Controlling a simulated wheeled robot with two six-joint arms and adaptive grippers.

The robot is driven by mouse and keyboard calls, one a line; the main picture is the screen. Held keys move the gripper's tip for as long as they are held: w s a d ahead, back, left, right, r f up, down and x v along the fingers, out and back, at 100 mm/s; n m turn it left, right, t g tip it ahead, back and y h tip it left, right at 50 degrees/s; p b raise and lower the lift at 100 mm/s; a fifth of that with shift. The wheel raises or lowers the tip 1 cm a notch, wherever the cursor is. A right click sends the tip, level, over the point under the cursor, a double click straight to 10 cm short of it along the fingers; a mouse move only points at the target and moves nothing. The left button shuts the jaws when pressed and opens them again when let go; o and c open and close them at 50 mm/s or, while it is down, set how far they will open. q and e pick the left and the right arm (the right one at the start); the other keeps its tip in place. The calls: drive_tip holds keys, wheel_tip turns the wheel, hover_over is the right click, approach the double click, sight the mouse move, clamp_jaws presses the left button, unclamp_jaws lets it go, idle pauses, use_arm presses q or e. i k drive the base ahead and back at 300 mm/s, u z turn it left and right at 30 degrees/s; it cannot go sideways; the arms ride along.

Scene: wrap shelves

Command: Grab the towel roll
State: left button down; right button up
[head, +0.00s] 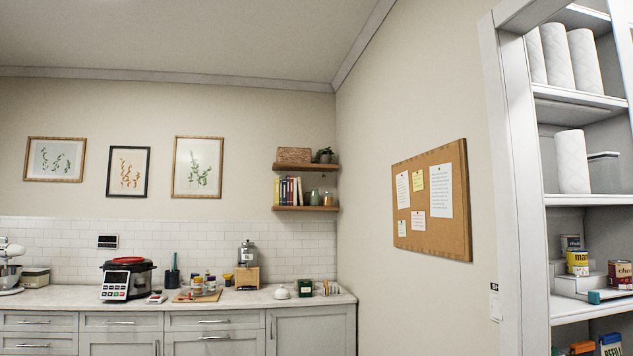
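Several white quilted towel rolls stand upright in the tall white shelf unit (517,180) at the right of the head view. A row of towel rolls (557,57) stands on the upper shelf, close together. Neither of my grippers shows in the head view.
Lower shelves hold cans (577,262) on a white stepped stand and some boxes (611,345). A cork board (433,200) hangs on the wall left of the unit. A counter (240,297) with a cooker (128,277) and small items runs along the back wall.

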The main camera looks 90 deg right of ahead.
sight(570, 145)
drive_tip(key=z, duration=5.1)
drive_tip(key=i, duration=4.7)
drive_tip(key=u, duration=2.85)
